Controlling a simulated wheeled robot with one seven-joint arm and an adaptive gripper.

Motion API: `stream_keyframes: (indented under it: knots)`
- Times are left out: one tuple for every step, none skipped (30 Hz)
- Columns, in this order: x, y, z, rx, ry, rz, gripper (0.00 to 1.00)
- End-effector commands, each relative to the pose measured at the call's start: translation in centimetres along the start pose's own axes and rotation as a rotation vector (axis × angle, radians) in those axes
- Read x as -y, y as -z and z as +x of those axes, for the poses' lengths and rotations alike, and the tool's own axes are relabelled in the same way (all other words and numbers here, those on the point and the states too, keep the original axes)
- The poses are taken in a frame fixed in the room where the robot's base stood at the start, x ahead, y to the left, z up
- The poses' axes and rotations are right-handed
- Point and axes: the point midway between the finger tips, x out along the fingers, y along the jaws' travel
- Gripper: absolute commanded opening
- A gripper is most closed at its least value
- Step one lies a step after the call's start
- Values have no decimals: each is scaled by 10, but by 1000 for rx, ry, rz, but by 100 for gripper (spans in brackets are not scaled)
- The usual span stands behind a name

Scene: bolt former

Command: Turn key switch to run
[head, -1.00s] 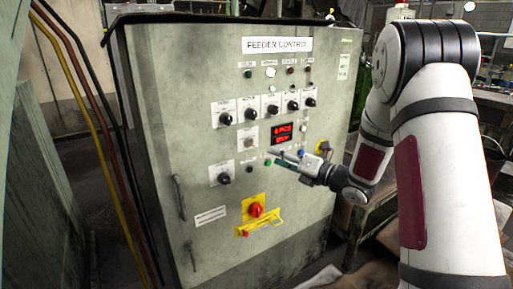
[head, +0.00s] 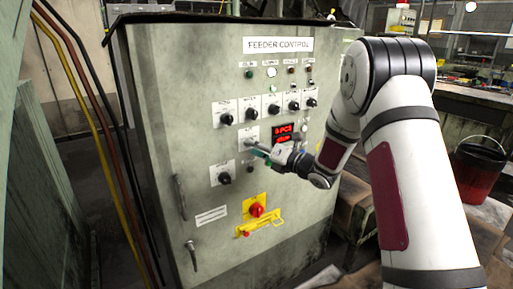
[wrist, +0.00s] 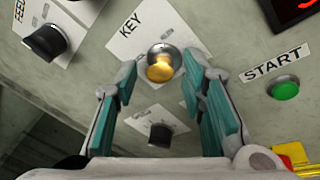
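The key switch (wrist: 160,64) has a silver collar and a gold key part on a white plate marked KEY. In the wrist view it sits between the fingertips of my gripper (wrist: 160,80). The two teal-padded fingers are apart, one on each side, with a visible gap to the gold part. In the head view my gripper (head: 257,148) is at the panel, by the key plate (head: 247,133), and its fingers partly cover the switch. The position marks on the plate are too small or hidden to read.
The feeder control cabinet (head: 225,60) carries several black knobs above the key. A green START button (wrist: 285,89) is to the right of the key. A black knob (wrist: 160,134) lies below it. A red rotary switch (head: 256,210) with a yellow bracket is lower down.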

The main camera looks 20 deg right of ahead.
Motion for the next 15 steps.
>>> stream_keyframes:
  knots:
    - [0,0,0,0,0,0,21]
    - [0,0,0,0,0,0,14]
    - [0,0,0,0,0,0,5]
    - [0,0,0,0,0,0,0]
    - [0,0,0,0,0,0,0]
    - [0,0,0,0,0,0,0]
    - [0,0,0,0,0,0,0]
    - [0,0,0,0,0,0,0]
    - [0,0,0,0,0,1,0]
    - [0,0,0,1,0,3,0]
    - [0,0,0,1,-1,5,0]
    - [1,0,0,3,-2,10,0]
    - [1,0,0,4,-3,15,0]
    - [1,0,0,5,-4,22,0]
    - [1,0,0,8,-6,34,0]
